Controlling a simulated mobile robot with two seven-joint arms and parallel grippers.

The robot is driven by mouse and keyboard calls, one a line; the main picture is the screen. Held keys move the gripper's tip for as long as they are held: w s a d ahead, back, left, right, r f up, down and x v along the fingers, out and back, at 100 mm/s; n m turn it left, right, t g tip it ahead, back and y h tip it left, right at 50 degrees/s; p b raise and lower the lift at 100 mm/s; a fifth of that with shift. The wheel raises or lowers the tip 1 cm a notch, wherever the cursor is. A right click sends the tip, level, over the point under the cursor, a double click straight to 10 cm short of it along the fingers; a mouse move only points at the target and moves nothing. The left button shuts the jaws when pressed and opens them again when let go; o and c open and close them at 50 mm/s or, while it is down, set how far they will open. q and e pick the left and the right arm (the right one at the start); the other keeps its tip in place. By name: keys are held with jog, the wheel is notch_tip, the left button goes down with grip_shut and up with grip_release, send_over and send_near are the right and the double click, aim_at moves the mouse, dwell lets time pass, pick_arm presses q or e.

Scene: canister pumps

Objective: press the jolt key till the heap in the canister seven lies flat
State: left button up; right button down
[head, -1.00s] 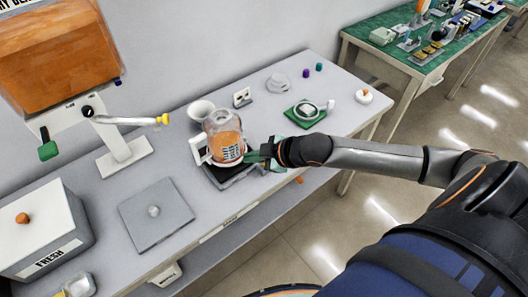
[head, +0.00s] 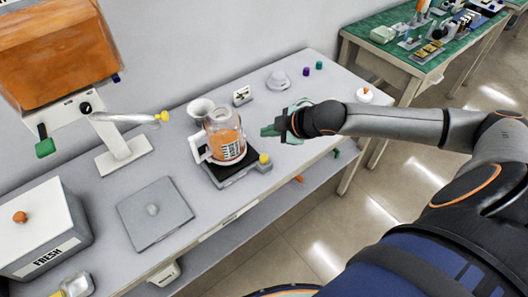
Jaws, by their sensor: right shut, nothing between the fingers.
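A clear canister (head: 226,142) with orange contents and a dark-lettered label stands upright on a black-topped base (head: 234,171). Its label is too small to read for a number, and I cannot tell surely whether the heap inside is flat. A yellow round key (head: 264,158) sits at the right end of the base and is uncovered. My right gripper (head: 268,131), with green fingers, is shut and empty above and beyond the key, apart from it. My left gripper is not in view.
An orange-filled hopper (head: 55,65) with a yellow-tipped arm (head: 160,117) stands at left. A white funnel (head: 200,107) is behind the canister. A grey lid plate (head: 154,212) and a box marked FRESH (head: 42,232) lie left. A green-topped table (head: 385,45) stands beyond.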

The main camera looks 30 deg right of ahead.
jog(key=b, duration=0.6)
send_over(263, 155)
jog(key=s, duration=0.2)
jog(key=f, duration=0.5)
jog(key=shift+w+d+f, duration=0.1)
jog(key=shift+d+f, duration=0.1)
jog(key=shift+f, duration=0.95)
jog(key=shift+f, duration=0.2)
jog(key=shift+f, duration=0.3)
jog(key=shift+f+b, duration=0.3)
jog(key=shift+f, duration=0.45)
dwell(0.7)
jog(key=shift+r, duration=0.1)
jog(key=shift+r+p, duration=1.05)
jog(key=shift+p, duration=0.35)
